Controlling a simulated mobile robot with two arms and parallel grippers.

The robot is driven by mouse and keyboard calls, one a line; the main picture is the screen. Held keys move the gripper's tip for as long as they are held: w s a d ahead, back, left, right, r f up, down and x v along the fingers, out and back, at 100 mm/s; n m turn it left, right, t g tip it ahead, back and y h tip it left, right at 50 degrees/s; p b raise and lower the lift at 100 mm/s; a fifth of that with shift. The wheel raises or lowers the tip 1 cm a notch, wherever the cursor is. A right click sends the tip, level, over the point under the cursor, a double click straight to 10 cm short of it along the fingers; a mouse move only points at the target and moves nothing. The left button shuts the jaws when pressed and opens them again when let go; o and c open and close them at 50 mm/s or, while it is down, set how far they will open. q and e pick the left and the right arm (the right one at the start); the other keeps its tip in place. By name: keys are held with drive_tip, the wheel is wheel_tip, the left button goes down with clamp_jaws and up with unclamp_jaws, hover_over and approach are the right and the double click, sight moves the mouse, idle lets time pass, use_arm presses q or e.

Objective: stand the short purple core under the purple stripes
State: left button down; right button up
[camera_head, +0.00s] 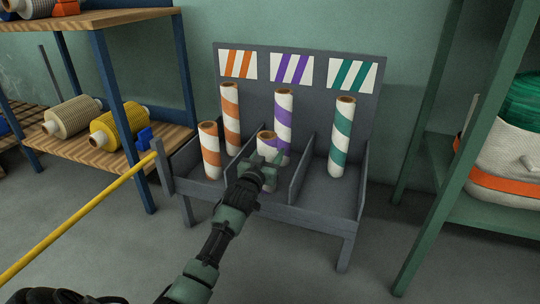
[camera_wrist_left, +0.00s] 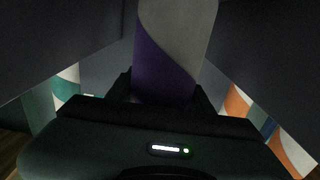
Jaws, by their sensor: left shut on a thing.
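The short purple core (camera_head: 267,144) is upright in the middle compartment of the grey rack, in front of the tall purple-striped core (camera_head: 284,115). My left gripper (camera_head: 262,162) is shut on it from the front and hides its lower part. I cannot tell whether its base touches the rack floor. In the left wrist view the purple and white core (camera_wrist_left: 170,60) stands between my fingers. The purple stripes sign (camera_head: 293,69) is on the back board above the middle compartment. My right gripper is not in view.
Two orange-striped cores, one short (camera_head: 209,150) and one tall (camera_head: 231,120), stand in the left compartment. A tall teal-striped core (camera_head: 342,137) stands in the right compartment. Low dividers (camera_head: 302,170) separate the compartments. A yellow bar (camera_head: 85,212) runs at the left; green shelving (camera_head: 420,150) stands right.

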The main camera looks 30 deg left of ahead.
use_arm(q)
drive_tip(key=c, duration=0.6)
unclamp_jaws()
